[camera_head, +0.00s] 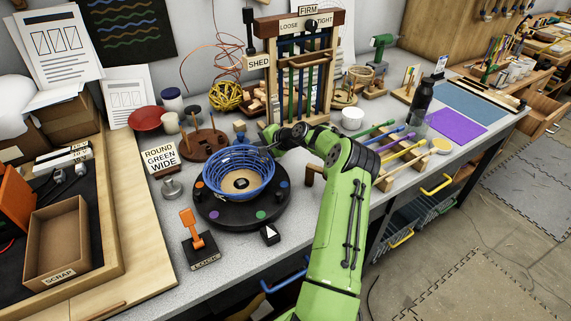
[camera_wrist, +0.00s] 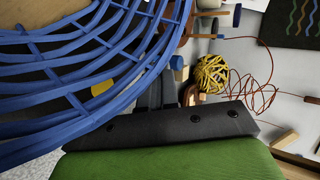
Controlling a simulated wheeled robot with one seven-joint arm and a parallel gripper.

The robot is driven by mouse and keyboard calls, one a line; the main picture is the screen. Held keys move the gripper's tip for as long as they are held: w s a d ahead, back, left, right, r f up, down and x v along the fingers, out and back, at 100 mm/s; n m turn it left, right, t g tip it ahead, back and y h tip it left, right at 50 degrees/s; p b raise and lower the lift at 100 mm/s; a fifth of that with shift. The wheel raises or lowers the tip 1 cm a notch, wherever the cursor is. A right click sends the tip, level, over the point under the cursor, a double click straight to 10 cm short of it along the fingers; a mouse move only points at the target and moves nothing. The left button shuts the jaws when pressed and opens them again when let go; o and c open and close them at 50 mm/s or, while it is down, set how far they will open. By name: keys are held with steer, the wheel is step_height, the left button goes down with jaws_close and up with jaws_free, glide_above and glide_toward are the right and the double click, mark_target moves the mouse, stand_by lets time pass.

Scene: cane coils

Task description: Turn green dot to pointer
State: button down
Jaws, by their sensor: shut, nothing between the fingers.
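A round black turntable (camera_head: 237,218) carries a blue woven basket (camera_head: 213,180). Coloured dots sit around its rim. The green dot (camera_head: 261,215) is at the front, slightly left of and behind the pointer (camera_head: 270,235), a dark block with a white mark standing at the turntable's front edge. A purple dot (camera_head: 213,214) lies further left and an orange one at the far left. My gripper (camera_head: 265,149) is shut and empty at the back right of the basket, close to its rim; contact cannot be told. In the wrist view the basket's blue strands (camera_wrist: 100,50) fill the upper left.
An orange lever (camera_head: 190,222) on a block marked LOCK stands front left of the turntable. A sign reading ROUND GREEN WIDE (camera_head: 160,157) is behind left. The wooden rack (camera_head: 300,75) stands behind my gripper; the sticks holder (camera_head: 400,165) is right of my arm.

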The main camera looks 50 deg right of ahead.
steer(key=p+v, duration=0.2)
steer(key=v, duration=1.3)
steer(key=shift+s+r, duration=0.2)
steer(key=shift+s, duration=0.15)
steer(key=shift+w, duration=0.1)
steer(key=w+a+r+n+g+p, duration=0.1)
steer(key=a+r+n+g, duration=0.25)
steer(key=a, duration=0.85)
steer(key=w+a+r+n+g, duration=0.15)
steer(key=a+r+n, duration=0.3)
steer(key=a, duration=0.75)
steer(key=s+a+r+n+g+h, duration=0.2)
steer(key=s+a+r+n, duration=0.3)
steer(key=s+a, duration=0.6)
steer(key=s+a+n+t+p, duration=0.1)
steer(key=s+a+n, duration=0.2)
steer(key=s, duration=0.9)
steer(key=shift+s+a, duration=0.4)
steer(key=shift+a, duration=0.1)
